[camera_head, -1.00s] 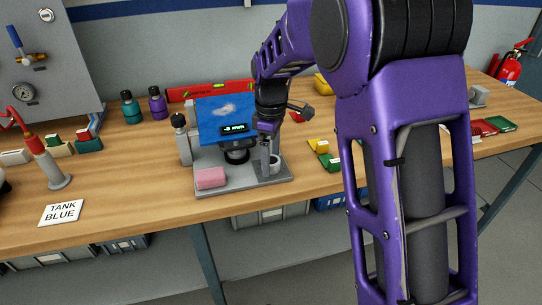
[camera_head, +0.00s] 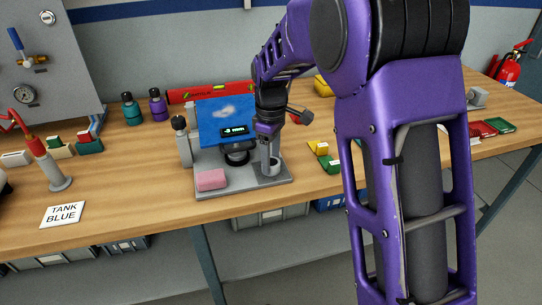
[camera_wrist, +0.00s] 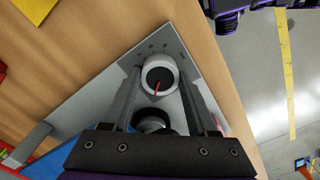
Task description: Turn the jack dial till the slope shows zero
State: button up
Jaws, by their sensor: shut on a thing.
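The jack dial (camera_wrist: 160,75) is a round pale knob with a black centre and a red pointer line, on a grey base plate (camera_wrist: 88,105) with small marks beside the dial. My gripper (camera_wrist: 160,70) is shut on the dial, one finger on each side. In the head view, my gripper (camera_head: 270,163) reaches down to the plate's right side and hides most of the dial. A small dark display (camera_head: 233,131) with bright characters sits in front of the blue tilted panel (camera_head: 222,113). Its reading is too small to make out surely.
A pink block (camera_head: 211,180) lies at the plate's front left. A grey post with a black knob (camera_head: 179,123) stands left of the panel. Behind are a red level (camera_head: 205,92) and two bottles. Yellow and green blocks lie to the right.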

jog(key=m+p, duration=0.2)
jog(key=m, duration=0.3)
jog(key=shift+r, duration=0.15)
jog(key=shift+m+p, duration=0.55)
jog(key=shift+m, duration=1.35)
jog(key=o, duration=1.4)
notch_tip(320, 180, up, 17)
jog(key=shift+r+p, duration=0.1)
jog(key=shift+p, duration=0.9)
